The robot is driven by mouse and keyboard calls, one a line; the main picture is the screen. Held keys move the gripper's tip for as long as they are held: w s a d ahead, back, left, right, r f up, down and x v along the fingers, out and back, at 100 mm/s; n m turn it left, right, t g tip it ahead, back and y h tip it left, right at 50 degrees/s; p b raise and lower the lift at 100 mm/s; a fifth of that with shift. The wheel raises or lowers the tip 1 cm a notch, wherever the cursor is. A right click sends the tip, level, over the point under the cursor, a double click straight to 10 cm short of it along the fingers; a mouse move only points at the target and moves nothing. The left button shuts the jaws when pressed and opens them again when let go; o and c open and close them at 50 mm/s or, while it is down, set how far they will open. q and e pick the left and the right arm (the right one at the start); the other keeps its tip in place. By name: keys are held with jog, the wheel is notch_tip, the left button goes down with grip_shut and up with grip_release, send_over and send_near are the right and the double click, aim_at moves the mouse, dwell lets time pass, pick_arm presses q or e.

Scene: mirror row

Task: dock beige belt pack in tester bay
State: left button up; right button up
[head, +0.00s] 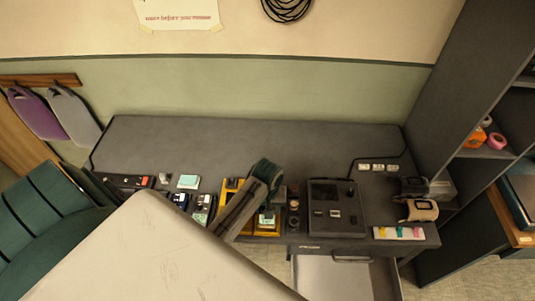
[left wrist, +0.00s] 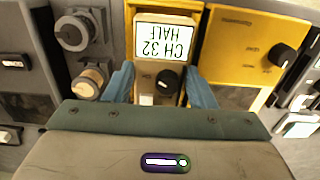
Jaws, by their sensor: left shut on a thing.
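The beige belt pack (left wrist: 150,20) shows in the left wrist view, with a lit screen reading "CH 32 HALF" and a black knob. My left gripper (left wrist: 160,74) has its two blue fingers shut on the pack's sides. The pack is at the yellow tester (left wrist: 232,48), with yellow housing on both sides of it. I cannot tell whether it is fully seated in the bay, as its lower part is hidden by my gripper. In the head view the yellow tester (head: 266,233) is partly covered by my left wrist. My right gripper is not in view.
A dark console (head: 335,205) stands right of the tester. Dark panels with knobs (left wrist: 75,32) flank it in the wrist view. A beige device (head: 420,210) lies at the bench's right end. An open drawer (head: 345,278) juts out below. The bench's back (head: 250,140) is clear.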

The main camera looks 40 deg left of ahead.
pick_arm(q)
jog(key=shift+f, duration=0.45)
dwell(0.6)
jog(key=shift+f+b, duration=0.35)
jog(key=shift+f, duration=0.3)
jog(key=o, duration=1.2)
jog(key=shift+c, duration=0.2)
jog(key=shift+r, duration=0.1)
jog(key=shift+w+r, duration=0.1)
jog(key=shift+r, duration=0.15)
notch_tip(320, 180, up, 9)
jog(key=shift+d+r+b, duration=0.1)
jog(key=shift+b, duration=0.75)
jog(key=shift+r, duration=0.5)
